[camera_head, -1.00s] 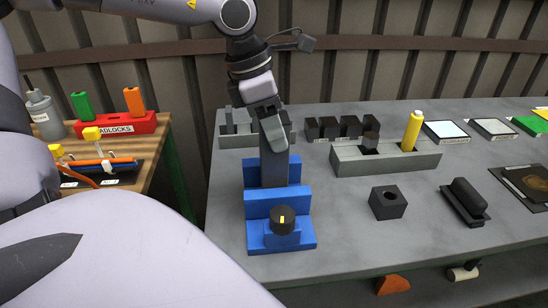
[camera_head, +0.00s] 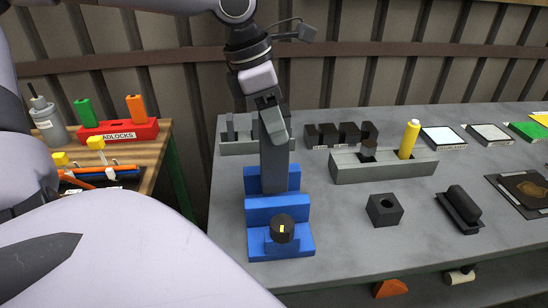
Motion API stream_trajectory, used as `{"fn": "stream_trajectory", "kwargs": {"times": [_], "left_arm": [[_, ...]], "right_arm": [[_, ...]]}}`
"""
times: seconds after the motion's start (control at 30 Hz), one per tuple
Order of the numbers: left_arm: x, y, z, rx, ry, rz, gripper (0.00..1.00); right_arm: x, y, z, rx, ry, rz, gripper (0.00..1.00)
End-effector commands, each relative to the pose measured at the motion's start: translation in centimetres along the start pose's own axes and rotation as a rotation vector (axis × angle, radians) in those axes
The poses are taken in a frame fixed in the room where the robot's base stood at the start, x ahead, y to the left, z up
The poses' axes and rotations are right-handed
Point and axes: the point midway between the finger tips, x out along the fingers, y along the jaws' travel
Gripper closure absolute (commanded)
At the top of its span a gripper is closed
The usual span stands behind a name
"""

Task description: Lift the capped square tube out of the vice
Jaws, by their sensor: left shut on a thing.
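The blue vice (camera_head: 279,213) stands near the left front of the grey table, with a black knob (camera_head: 282,228) on its front. The dark grey square tube (camera_head: 274,168) stands upright at the vice, its lower end at or behind the jaws; I cannot tell whether it is clear of them. My left gripper (camera_head: 273,118) comes down from above and is shut on the tube's upper end. The gripper hides the cap. My right gripper is not in view.
Behind the vice is a grey holder (camera_head: 236,146). To the right are a grey block (camera_head: 384,170) with a yellow bottle (camera_head: 409,139), a black block with a hole (camera_head: 384,209) and a black brush-like part (camera_head: 461,208).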

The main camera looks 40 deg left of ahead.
Motion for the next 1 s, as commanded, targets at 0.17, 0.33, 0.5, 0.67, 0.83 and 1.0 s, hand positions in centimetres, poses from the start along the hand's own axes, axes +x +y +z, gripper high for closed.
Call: {"fn": "stream_trajectory", "kwargs": {"times": [0.17,0.33,0.5,0.67,0.83,1.0], "left_arm": [[-1.0,0.1,0.4,0.002,-0.005,0.005,0.78],[-1.6,0.1,0.6,0.002,-0.005,0.005,0.78],[-2.1,0.1,0.8,0.001,-0.004,0.004,0.78],[-2.6,0.1,0.9,0.001,-0.004,0.004,0.78],[-2.7,0.0,0.9,0.001,-0.004,0.003,0.78],[-2.7,0.0,0.9,0.001,-0.004,0.003,0.78]], "right_arm": [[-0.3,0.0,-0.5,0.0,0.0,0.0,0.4],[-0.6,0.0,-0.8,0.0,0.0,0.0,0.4],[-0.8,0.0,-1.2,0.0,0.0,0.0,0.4],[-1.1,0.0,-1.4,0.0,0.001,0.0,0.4],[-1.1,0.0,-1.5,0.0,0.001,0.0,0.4],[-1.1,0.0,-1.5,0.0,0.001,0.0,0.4]]}}
